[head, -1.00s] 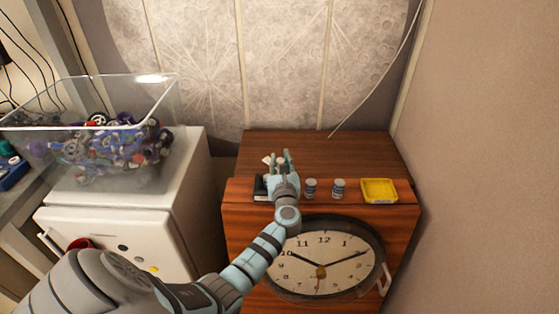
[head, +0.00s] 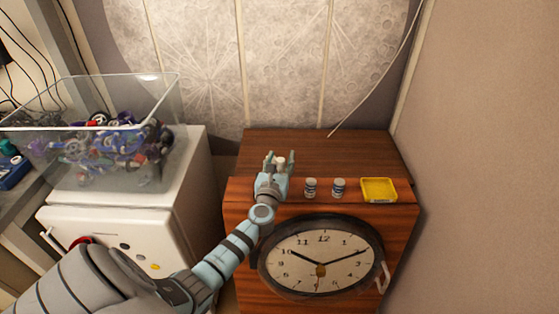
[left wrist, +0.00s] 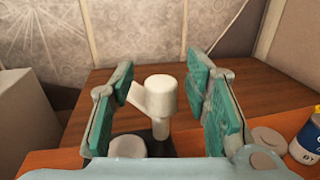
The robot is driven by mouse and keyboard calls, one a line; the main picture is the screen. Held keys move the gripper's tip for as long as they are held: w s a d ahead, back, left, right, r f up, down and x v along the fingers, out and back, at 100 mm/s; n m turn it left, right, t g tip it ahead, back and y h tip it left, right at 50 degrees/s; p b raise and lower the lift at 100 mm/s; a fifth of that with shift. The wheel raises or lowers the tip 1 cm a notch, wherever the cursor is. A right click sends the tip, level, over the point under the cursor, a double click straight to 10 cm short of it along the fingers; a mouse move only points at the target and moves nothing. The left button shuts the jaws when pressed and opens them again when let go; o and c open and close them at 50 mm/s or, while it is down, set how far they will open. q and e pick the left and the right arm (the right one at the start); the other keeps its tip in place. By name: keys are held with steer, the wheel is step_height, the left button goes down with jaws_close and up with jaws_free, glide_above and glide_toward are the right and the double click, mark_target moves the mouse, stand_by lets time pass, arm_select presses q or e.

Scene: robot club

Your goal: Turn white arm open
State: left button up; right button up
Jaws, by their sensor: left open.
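The white arm (left wrist: 160,95) stands on a dark base (left wrist: 160,147) in the left wrist view. It has a thick round head on a post, with a short branch reaching left. A round white piece (left wrist: 127,147) sits low at its left. My left gripper (head: 279,160) is open, with its teal-padded fingers on either side of the white head and gaps showing. In the head view the white head (head: 281,162) shows between the fingertips, and the gripper hides most of the base. My right gripper is not in view.
Two small jars (head: 310,188) and (head: 339,188) and a yellow tray (head: 379,189) stand right of the gripper on the wooden cabinet (head: 350,150). A clock (head: 322,262) is on its front. A clear bin (head: 100,150) stands on the white fridge (head: 190,190) at left.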

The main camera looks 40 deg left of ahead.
arm_select(q)
steer(key=v, duration=1.2)
steer(key=shift+d, duration=0.15)
